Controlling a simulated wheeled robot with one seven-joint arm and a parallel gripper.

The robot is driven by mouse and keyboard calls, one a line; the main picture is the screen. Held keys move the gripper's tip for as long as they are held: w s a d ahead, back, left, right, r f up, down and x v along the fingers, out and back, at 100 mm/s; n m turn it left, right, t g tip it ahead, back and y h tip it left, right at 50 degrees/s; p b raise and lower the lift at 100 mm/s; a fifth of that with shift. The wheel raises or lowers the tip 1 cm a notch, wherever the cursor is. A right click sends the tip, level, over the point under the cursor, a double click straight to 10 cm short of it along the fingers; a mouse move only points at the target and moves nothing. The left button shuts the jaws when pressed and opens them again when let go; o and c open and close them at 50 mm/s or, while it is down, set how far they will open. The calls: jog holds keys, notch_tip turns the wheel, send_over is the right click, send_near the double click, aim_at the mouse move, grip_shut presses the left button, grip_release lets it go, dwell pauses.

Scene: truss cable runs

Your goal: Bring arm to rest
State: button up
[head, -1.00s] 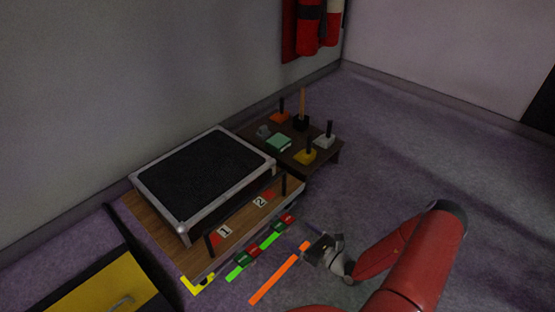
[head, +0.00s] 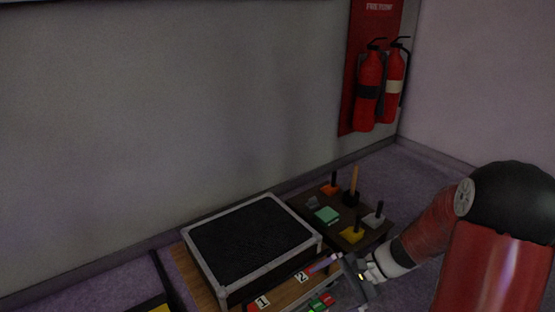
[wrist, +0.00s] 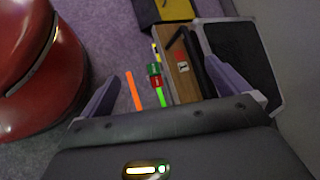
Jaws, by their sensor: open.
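My gripper (head: 340,272) is at the lower middle right of the head view, in front of the wooden board's right end. My red arm reaches to it from the right. In the wrist view my gripper (wrist: 158,80) shows two purple-grey fingers spread wide apart. Nothing is between them. Beyond them lie the wooden board (wrist: 186,82) with a number plate, an orange strip (wrist: 133,91) and green and red pieces (wrist: 154,76).
A black-topped case (head: 250,240) with a silver frame stands on the board (head: 190,277). A low dark table (head: 380,232) holds coloured blocks with upright pegs. Red fire extinguishers (head: 369,92) hang on the wall. Purple carpet (head: 405,180) is clear toward the right corner.

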jog(key=s+d+r+n+t+h+p, duration=0.1)
jog(key=s+r+n+h, duration=0.4)
jog(key=r, duration=0.7)
jog(key=s+d+r+n+t+h+p, duration=0.1)
jog(key=s+r+n+t+h+p, duration=0.2)
jog(key=s+r, duration=0.6)
jog(key=shift+s+d+r+n+t+h, duration=0.25)
jog(key=shift+s+r+n+t+h, duration=0.1)
jog(key=shift+r+n+t+h, duration=0.8)
jog(key=shift+r+g, duration=0.2)
jog(key=shift+g, duration=0.05)
